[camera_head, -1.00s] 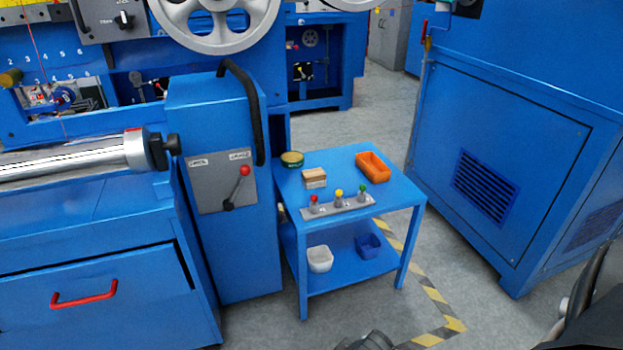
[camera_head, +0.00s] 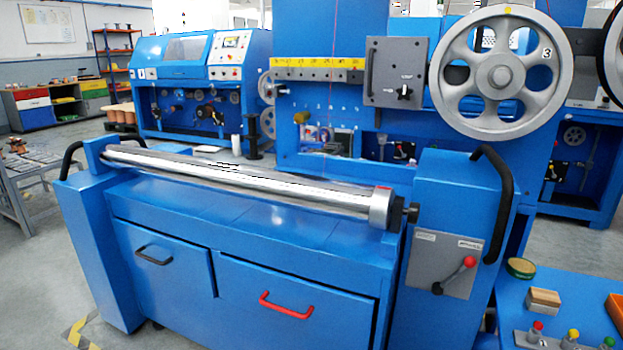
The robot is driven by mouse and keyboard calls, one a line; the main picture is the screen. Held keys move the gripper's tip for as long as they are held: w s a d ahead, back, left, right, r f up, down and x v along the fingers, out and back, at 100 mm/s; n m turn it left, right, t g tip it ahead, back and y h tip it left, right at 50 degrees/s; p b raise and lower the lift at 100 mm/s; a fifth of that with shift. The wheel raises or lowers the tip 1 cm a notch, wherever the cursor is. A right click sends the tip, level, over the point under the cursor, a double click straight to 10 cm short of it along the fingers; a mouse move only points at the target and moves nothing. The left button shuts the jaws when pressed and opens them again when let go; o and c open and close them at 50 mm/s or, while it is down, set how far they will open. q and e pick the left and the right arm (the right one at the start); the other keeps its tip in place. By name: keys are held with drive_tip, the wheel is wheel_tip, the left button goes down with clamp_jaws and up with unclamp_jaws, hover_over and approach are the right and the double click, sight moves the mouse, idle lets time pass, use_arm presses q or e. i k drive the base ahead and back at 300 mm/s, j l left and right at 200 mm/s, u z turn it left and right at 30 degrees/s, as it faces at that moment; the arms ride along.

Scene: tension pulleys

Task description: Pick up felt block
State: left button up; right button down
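A small block (camera_head: 544,298), tan on top with a paler side, lies on the blue side table (camera_head: 513,290) at the lower right. It looks like the felt block. It sits between a round green tin (camera_head: 520,268) and an orange tray (camera_head: 615,308) that is cut off by the right edge. Neither of my grippers shows in this view.
Knobs in red (camera_head: 537,326), yellow and green stand at the table's front. A blue machine with a long steel roller (camera_head: 250,185) and a red drawer handle (camera_head: 286,304) fills the middle. A lever panel (camera_head: 445,264) stands left of the table. Grey floor shows at left.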

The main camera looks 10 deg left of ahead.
sight(544, 302)
drive_tip(key=i+l+u, duration=0.15)
drive_tip(key=l, duration=0.55)
drive_tip(key=l+u, duration=0.2)
drive_tip(key=l, duration=0.5)
